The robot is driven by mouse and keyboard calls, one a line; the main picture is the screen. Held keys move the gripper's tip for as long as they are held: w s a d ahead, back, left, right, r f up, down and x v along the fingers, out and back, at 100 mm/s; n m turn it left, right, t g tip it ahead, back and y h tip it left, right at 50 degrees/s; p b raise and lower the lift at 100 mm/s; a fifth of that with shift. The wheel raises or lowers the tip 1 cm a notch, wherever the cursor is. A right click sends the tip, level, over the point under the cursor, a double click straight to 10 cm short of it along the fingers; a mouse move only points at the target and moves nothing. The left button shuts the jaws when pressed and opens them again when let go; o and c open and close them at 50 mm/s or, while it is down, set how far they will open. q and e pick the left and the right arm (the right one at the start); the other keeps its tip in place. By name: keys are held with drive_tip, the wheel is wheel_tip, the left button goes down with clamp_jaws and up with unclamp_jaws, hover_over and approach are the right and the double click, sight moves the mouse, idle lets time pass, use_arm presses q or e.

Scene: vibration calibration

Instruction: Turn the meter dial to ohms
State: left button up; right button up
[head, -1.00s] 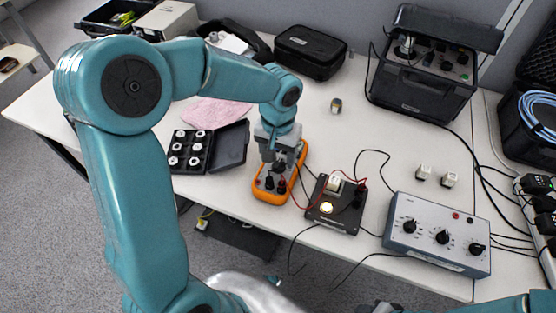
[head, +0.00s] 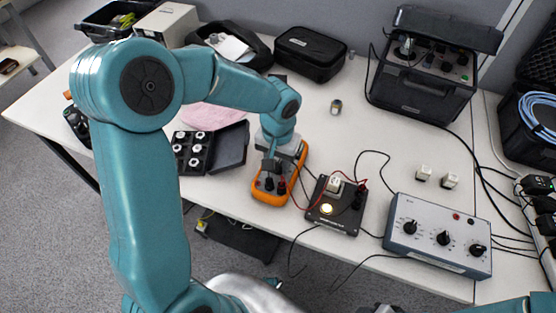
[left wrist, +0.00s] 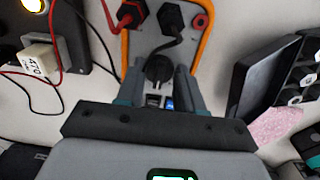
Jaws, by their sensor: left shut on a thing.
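The meter (head: 299,170) is a grey handheld unit with an orange edge, lying flat on the table. Its dark round dial (left wrist: 158,68) shows in the left wrist view between my fingertips, below the plugged-in leads. My left gripper (head: 270,165) reaches down over the meter and is shut on the dial; it also shows in the left wrist view (left wrist: 159,85). The gripper body hides the meter's display end, apart from a sliver of lit green screen (left wrist: 170,177). The dial's markings cannot be read. My right gripper's fingers do not show.
A black box with a lit lamp (head: 326,209) stands close to the meter's right, joined to it by leads. A grey three-knob box (head: 437,236) is further right. An open black case of parts (head: 190,152) lies to the left. Cables cross the right side.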

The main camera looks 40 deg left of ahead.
sight(277, 164)
use_arm(q)
drive_tip(key=m, duration=0.3)
drive_tip(key=shift+a+m, duration=0.1)
drive_tip(key=shift+m, duration=0.3)
drive_tip(key=shift+w+a+m+p, duration=0.1)
drive_tip(key=shift+m+p, duration=0.45)
drive_tip(key=shift+m, duration=1.25)
drive_tip(key=o, duration=1)
wheel_tip(277, 164, up, 16)
drive_tip(key=shift+r+p, duration=0.2)
drive_tip(key=shift+p, duration=0.75)
